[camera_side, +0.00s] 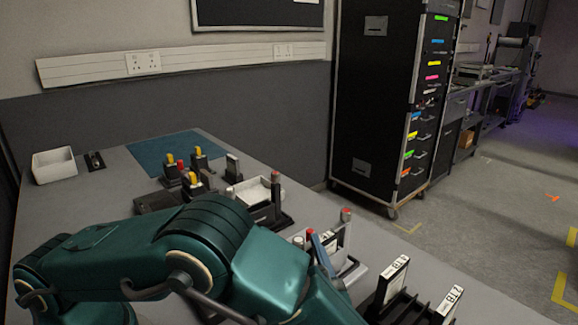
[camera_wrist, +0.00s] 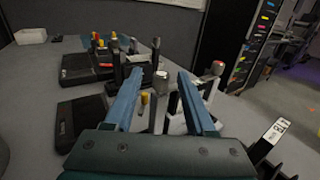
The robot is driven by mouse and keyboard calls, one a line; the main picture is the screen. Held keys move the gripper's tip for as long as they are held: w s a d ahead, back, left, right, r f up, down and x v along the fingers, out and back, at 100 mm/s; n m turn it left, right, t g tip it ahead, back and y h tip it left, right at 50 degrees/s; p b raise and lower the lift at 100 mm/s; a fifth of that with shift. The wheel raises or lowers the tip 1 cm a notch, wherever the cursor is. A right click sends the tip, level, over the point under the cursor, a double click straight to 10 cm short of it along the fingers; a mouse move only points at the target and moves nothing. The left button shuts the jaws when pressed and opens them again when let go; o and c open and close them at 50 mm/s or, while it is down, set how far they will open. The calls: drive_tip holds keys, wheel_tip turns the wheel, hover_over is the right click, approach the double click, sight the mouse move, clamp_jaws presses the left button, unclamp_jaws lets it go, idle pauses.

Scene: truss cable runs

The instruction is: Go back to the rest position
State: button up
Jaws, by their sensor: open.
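My gripper (camera_wrist: 158,76) shows in the wrist view with its two blue fingers spread apart and nothing held between them. Beyond and between the fingers stand grey upright posts, one with a yellow-topped piece (camera_wrist: 145,98) beside it. In the side view my teal arm reaches across the front of the table and hides much of the gripper. A blue finger (camera_side: 320,252) shows past the arm, close to a red-topped post (camera_side: 346,214). Whether they touch is unclear.
Several yellow- and red-topped pieces (camera_side: 198,160) stand in dark holders mid-table. A white tray (camera_side: 254,190) lies beside them. A blue mat (camera_side: 172,150) and a white bin (camera_side: 54,165) are farther back. Labelled cards (camera_side: 396,278) stand in a black rack at front right.

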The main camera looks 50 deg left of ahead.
drive_tip(key=s+a+r+n+g+h, duration=0.1)
drive_tip(key=s+a+r+n+g, duration=0.1)
drive_tip(key=a+r+n+g, duration=0.3)
drive_tip(key=s+a+r+n+g+h, duration=0.1)
drive_tip(key=s+a+r+n+g, duration=0.2)
drive_tip(key=a, duration=0.4)
drive_tip(key=s+f+n+h, duration=0.2)
drive_tip(key=s+n+h, duration=0.6)
drive_tip(key=n, duration=0.1)
drive_tip(key=d+f+n+t+h, duration=0.1)
drive_tip(key=d+n+t+h, duration=0.3)
drive_tip(key=d+n, duration=0.3)
drive_tip(key=shift+d+f+h, duration=0.15)
drive_tip(key=shift+f+h, duration=0.1)
drive_tip(key=shift+h, duration=0.35)
drive_tip(key=shift+w, duration=0.1)
